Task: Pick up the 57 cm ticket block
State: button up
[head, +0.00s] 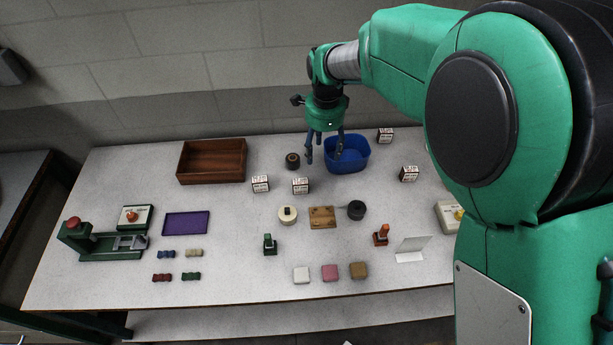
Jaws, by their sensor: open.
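Several small white blocks with dark printed faces stand on the table: one left of centre (261,184), one at centre (300,186), one at the right (409,174) and one at the back right (385,135). Their print is too small to read, so I cannot tell which is the 57 cm ticket block. My gripper (324,157) is open and empty, with its fingers pointing down. In the picture its fingers are above the centre block and overlap the left side of the blue bin. Its height over the table is hard to judge.
A blue bin (358,164) and a dark round spool (292,161) are near the gripper. A wooden tray (212,180) stands at back left. A purple mat (186,223) and a green press (100,247) are at left. Stamps and pads occupy the front. My arm covers the right side.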

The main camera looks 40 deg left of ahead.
send_over(300, 183)
notch_tip(300, 183, down, 5)
jog(key=shift+a+m, duration=0.25)
jog(key=shift+m, duration=0.15)
jog(key=shift+f+b, duration=0.4)
jog(key=shift+f, duration=3.9)
jog(key=shift+f, duration=0.1)
jog(key=shift+d+f+b, duration=0.15)
jog(key=shift+f+b, duration=0.2)
jog(key=shift+f, duration=0.9)
jog(key=shift+d+f+b, duration=0.15)
jog(key=shift+f+b, duration=0.15)
jog(key=shift+f, duration=0.95)
